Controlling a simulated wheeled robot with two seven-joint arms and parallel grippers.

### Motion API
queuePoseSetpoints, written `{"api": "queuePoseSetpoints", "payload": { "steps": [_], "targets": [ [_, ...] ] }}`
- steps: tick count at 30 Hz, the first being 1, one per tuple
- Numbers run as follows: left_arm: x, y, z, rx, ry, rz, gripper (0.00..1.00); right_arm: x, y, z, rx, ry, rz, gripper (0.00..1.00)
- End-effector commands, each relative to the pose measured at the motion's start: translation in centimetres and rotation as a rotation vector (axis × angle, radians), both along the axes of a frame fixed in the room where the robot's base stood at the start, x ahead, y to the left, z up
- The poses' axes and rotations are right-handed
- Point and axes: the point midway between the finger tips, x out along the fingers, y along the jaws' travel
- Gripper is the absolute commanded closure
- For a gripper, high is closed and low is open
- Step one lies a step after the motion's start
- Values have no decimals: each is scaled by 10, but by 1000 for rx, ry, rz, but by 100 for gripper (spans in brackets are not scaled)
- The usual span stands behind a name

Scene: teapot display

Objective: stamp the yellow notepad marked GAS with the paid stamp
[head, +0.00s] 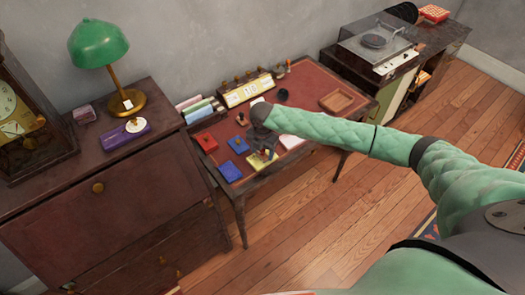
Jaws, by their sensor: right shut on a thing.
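The yellow notepad (254,168) lies near the front edge of the red-topped desk, partly hidden by my right gripper. Its marking is too small to read. My right gripper (264,148) points down above the notepad and is shut on a small stamp (263,155), mostly hidden by the fingers. I cannot read its label or tell whether its base touches the notepad. My left gripper is not in view.
A red pad (206,142), blue pads (229,171) and a small upright stamp (241,119) are left of my gripper. A white paper (291,142) lies right. A calendar (247,92) and wooden tray (336,101) stand farther back. A dresser with a green lamp (98,44) is left.

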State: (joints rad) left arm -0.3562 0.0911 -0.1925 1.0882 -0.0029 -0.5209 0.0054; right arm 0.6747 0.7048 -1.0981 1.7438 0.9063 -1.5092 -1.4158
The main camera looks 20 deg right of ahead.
Motion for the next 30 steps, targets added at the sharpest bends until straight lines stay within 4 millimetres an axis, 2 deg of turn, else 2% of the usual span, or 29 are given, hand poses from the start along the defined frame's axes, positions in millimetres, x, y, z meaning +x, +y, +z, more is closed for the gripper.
{"api": "queuePoseSetpoints", "payload": {
  "steps": [14,27,30],
  "targets": [
    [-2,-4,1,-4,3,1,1,-1,0,-2,-1,2,0,58],
    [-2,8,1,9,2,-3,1,-1,0,-3,-1,3,0,58],
    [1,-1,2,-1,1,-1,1,-1,0,-2,-1,3,0,58]
  ]
}}
